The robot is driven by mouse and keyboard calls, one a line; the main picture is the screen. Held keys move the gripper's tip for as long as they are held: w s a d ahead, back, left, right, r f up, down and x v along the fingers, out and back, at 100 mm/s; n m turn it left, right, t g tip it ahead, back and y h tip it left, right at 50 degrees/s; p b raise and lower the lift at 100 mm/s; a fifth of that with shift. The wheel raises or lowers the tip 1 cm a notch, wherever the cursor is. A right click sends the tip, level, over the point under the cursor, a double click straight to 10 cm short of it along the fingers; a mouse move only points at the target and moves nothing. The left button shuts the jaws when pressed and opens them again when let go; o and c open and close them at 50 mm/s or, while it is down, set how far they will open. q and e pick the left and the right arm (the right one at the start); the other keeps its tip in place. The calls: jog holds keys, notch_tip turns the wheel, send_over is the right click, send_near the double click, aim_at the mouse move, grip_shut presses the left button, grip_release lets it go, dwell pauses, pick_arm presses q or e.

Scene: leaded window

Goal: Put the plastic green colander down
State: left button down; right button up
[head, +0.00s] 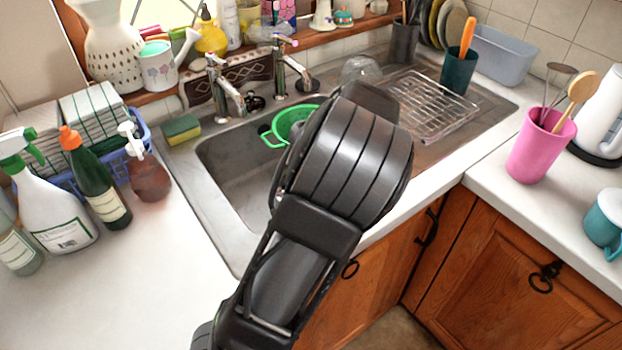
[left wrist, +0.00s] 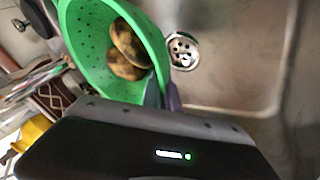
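The green plastic colander (head: 283,125) is over the sink basin, partly hidden behind my left arm in the head view. In the left wrist view the colander (left wrist: 82,45) has small holes and holds brown, potato-like items (left wrist: 128,50). My left gripper (left wrist: 163,94) has its fingertips on either side of the colander's near rim and looks shut on it. In the head view my arm hides this gripper. I cannot tell whether the colander touches the basin floor. My right gripper is not in view.
The sink basin (head: 232,160) has bare floor around its drain (left wrist: 183,50). Faucets (head: 228,92) stand behind it, with a sponge (head: 181,130) at the left. A wire rack (head: 432,105) lies on the right drainboard. Bottles (head: 97,180) crowd the left counter.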

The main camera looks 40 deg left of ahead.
pick_arm(q)
notch_tip(320, 180, down, 6)
dwell(0.5)
jog(key=shift+f, duration=0.15)
jog(key=shift+f, duration=1.9)
jog(key=c, duration=1.6)
grip_release()
jog(key=shift+r, duration=0.1)
jog(key=v, duration=1.2)
